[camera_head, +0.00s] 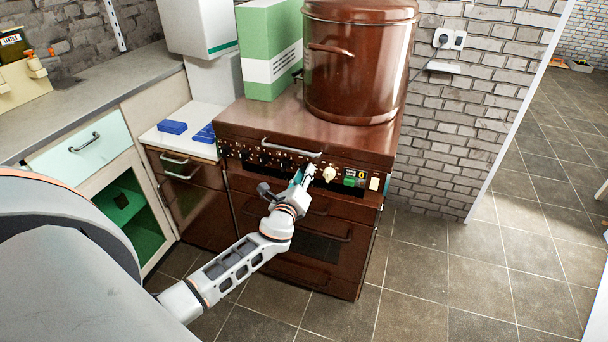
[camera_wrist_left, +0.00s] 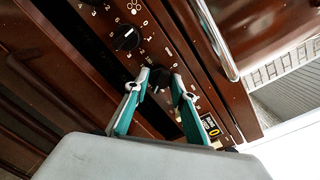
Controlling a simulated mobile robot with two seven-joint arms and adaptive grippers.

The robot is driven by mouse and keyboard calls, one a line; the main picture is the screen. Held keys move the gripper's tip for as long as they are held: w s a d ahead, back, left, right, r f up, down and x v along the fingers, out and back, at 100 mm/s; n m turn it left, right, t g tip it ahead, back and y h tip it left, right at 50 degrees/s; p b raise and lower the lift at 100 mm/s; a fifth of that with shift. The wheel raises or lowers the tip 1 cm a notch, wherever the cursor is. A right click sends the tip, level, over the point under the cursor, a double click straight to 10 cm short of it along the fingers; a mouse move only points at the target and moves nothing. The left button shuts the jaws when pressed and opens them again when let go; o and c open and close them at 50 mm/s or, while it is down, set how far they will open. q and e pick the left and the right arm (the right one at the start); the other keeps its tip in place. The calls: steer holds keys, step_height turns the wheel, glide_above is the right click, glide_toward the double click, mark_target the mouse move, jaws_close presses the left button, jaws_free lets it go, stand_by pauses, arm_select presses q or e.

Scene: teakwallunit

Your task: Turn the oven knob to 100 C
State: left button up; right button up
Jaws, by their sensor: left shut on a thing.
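The brown oven (camera_head: 318,270) has a control panel with a row of black knobs along its upper front. My left gripper (camera_head: 305,172) reaches up to the right part of this panel. In the left wrist view, its two teal-and-grey fingers (camera_wrist_left: 160,77) are closed on both sides of a black oven knob (camera_wrist_left: 158,79). Small markings surround the knob, but I cannot read its setting. Another black knob (camera_wrist_left: 126,39) with a numbered dial sits beside it, free. My right gripper is in neither view.
A large brown pot (camera_head: 358,70) and a green-and-white box (camera_head: 268,60) stand on top of the oven. A cream knob (camera_head: 329,174) is just right of my gripper. A metal handle (camera_wrist_left: 216,40) runs close by. Tiled floor (camera_head: 450,270) is clear to the right.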

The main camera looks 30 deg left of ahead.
arm_select(q)
steer(key=o, duration=1.1)
steer(key=v, duration=1.2)
steer(key=s+d+f+n+g+h, duration=0.2)
steer(key=s+d+f+n, duration=0.4)
steer(key=s, duration=0.1)
steer(key=s+d+f+n+g+h, duration=0.2)
steer(key=s+d+f+n+h, duration=0.1)
steer(key=s+d+f+n, duration=0.3)
steer(key=s+d+f+n+g+h, duration=0.2)
steer(key=s+d+f+n, duration=0.4)
steer(key=s, duration=0.4)
steer(key=shift+s+d+f+n+h, duration=0.15)
steer(key=shift+d+n+h, duration=0.1)
steer(key=shift+n, duration=0.25)
steer(key=shift+w+d+f+n+h, duration=0.15)
steer(key=shift+d+n, duration=0.15)
steer(key=shift+n, duration=0.2)
